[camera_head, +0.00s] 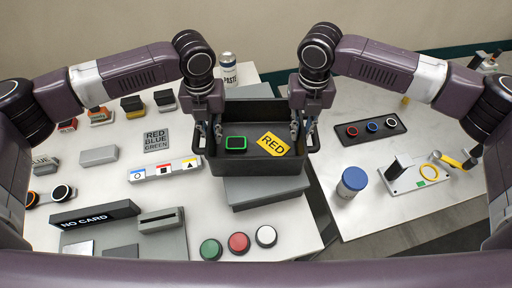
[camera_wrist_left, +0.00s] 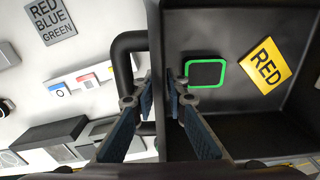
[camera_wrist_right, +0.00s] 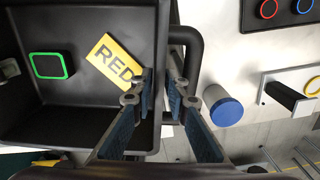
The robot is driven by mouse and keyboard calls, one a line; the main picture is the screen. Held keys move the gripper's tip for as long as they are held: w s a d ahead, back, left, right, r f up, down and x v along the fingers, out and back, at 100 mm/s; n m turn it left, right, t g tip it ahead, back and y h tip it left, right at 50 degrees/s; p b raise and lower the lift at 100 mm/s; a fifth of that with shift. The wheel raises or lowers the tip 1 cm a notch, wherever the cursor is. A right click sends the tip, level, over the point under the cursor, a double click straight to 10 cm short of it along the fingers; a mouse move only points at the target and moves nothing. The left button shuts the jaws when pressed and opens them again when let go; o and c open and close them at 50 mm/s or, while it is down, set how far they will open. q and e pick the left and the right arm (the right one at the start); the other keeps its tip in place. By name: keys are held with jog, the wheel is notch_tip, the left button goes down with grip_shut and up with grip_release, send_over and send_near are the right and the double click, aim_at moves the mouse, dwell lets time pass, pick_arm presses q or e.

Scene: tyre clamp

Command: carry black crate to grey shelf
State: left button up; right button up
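The black crate (camera_head: 258,170) is upright in the middle of the head view, over a grey shelf-like block (camera_head: 265,193). I cannot tell whether it rests on the block. Inside lie a green-framed dark piece (camera_head: 236,143) and a yellow RED card (camera_head: 273,145). My left gripper (camera_head: 208,136) straddles the crate's left wall; the left wrist view shows the left handle (camera_wrist_left: 122,75) beside its fingers. My right gripper (camera_head: 302,132) straddles the right wall, with the right handle (camera_wrist_right: 193,50) beside its fingers. Finger contact with the walls is unclear in both wrist views.
The left table holds a NO CARD box (camera_head: 95,216), a slotted grey box (camera_head: 162,227), several round buttons (camera_head: 238,243) and a can (camera_head: 228,68). The right table holds a blue-lidded jar (camera_head: 351,182) and a dark tray (camera_head: 370,130). A gap separates the tables.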

aim_at(210, 126)
pick_arm(q)
jog(key=shift+s, duration=0.1)
pick_arm(e)
jog(key=shift+s, duration=0.1)
pick_arm(q)
notch_tip(210, 126, up, 7)
jog(key=shift+d+r, duration=0.1)
pick_arm(e)
jog(key=shift+a, duration=0.15)
pick_arm(q)
jog(key=shift+r, duration=0.4)
pick_arm(e)
jog(key=shift+r, duration=0.15)
notch_tip(210, 126, up, 12)
jog(key=shift+f, duration=0.15)
dwell(0.5)
